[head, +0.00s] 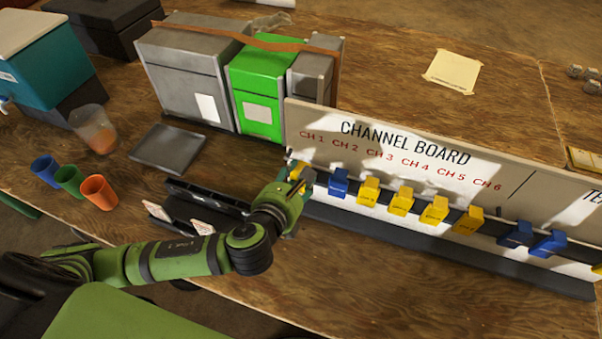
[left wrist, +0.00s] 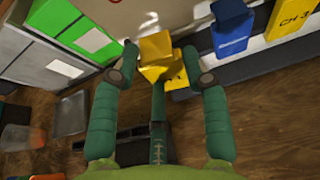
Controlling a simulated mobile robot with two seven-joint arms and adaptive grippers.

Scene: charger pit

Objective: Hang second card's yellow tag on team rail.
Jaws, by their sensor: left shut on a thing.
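My left gripper (head: 291,188) is at the left end of the channel board (head: 420,150), below the CH 1 label. It is shut on a yellow tag (head: 301,174), which shows between the fingers in the left wrist view (left wrist: 156,47); its print is unreadable. Whether the tag still touches its hook I cannot tell. Along the rail hang a blue tag (head: 338,183), several yellow tags (head: 402,202) and two blue tags (head: 516,235). The team board (head: 580,210), lettered "TE", is cut off at the right edge. Two cards (head: 201,227) stand in a dark holder; their print is too small. My right gripper is out of view.
Grey and green boxes (head: 262,85) stand behind the board's left end. A grey plate (head: 168,149), a clear cup (head: 94,128) and blue, green and orange cups (head: 98,192) are at left. The tabletop in front of the rail is clear.

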